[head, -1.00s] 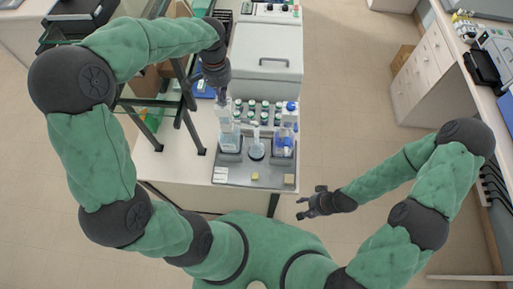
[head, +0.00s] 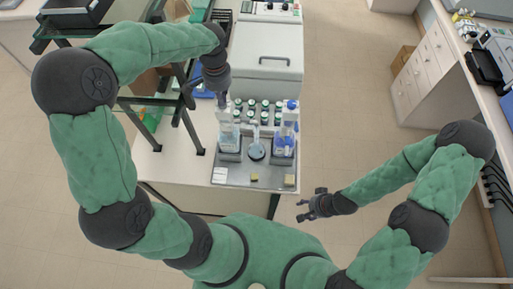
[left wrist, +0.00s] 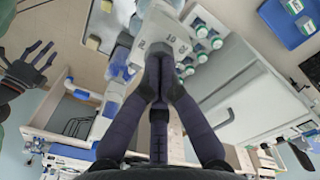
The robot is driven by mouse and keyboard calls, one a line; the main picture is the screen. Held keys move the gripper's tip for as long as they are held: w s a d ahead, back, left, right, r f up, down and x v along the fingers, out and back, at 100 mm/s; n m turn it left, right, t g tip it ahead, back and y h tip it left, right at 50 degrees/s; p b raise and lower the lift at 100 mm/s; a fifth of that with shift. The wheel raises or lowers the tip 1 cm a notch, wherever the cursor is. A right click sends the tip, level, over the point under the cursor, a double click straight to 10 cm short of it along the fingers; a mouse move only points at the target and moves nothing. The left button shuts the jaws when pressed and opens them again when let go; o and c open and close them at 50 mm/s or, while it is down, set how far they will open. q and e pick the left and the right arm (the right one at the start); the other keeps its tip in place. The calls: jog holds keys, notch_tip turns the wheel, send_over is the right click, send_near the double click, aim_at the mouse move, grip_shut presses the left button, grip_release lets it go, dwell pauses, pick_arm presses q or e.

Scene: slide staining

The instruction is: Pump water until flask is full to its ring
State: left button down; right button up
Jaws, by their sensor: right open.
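A small flask (head: 257,152) with a narrow neck and pale blue liquid low in its body stands mid-tray in the head view. I cannot make out its ring or exact level. A clear pump bottle (head: 229,143) stands left of it, and a blue-filled, blue-topped bottle (head: 284,143) stands right of it. My left gripper (head: 222,101) points down over the clear bottle's top. In the left wrist view its fingers (left wrist: 158,88) meet, with nothing visible between them; whether they touch the pump is unclear. My right gripper (head: 308,207) is open and empty, off the table's right side.
The bottles and flask stand on a dark grey tray (head: 238,176) with small blocks at its front. Several green-capped vials (head: 264,108) stand behind. A white lidded machine (head: 267,55) is further back. A dark frame (head: 183,115) stands close on the left.

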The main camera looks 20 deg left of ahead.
pick_arm(q)
jog(key=shift+f+b, duration=0.5)
jog(key=shift+f, duration=0.4)
jog(key=shift+s+d+f, duration=0.1)
dwell(0.4)
jog(key=shift+r+p, duration=2.05)
jog(key=shift+r, duration=1.15)
jog(key=shift+f, duration=0.25)
jog(key=shift+f+b, duration=2.05)
jog(key=shift+f, duration=0.9)
